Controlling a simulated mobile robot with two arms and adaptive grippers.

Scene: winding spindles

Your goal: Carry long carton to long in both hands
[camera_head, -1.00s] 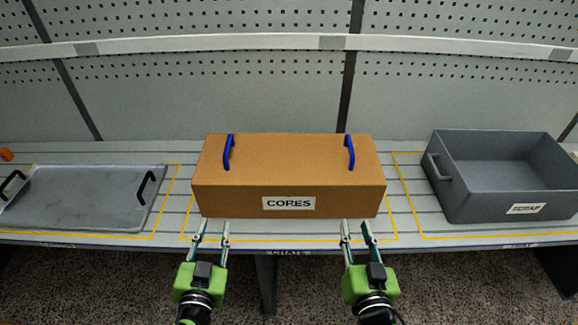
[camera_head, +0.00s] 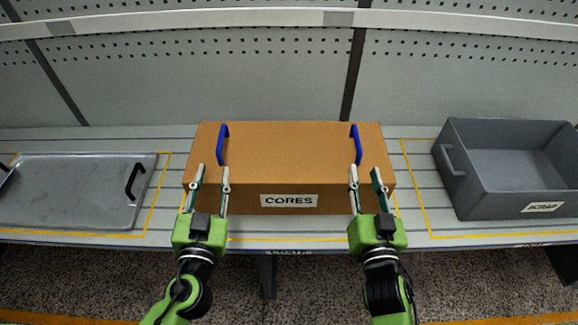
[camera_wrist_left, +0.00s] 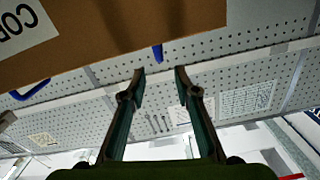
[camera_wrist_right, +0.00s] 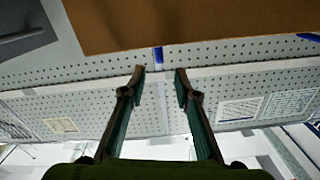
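The long brown carton (camera_head: 290,160), labelled CORES, sits on the slatted bench with two blue handles on top, a left handle (camera_head: 221,145) and a right handle (camera_head: 357,145). My left gripper (camera_head: 211,174) is open and empty, in front of the left handle and apart from it. My right gripper (camera_head: 365,175) is open and empty, in front of the right handle and apart from it. In the left wrist view the carton (camera_wrist_left: 110,25) and a blue handle tip (camera_wrist_left: 157,53) lie ahead of the open fingers. The right wrist view shows the carton (camera_wrist_right: 190,22) similarly.
A grey metal tray (camera_head: 75,190) with black handles lies on the left. A grey bin (camera_head: 500,185) labelled SCRAP stands on the right. Yellow outlines mark the bench (camera_head: 410,165). A perforated panel wall (camera_head: 200,80) rises behind.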

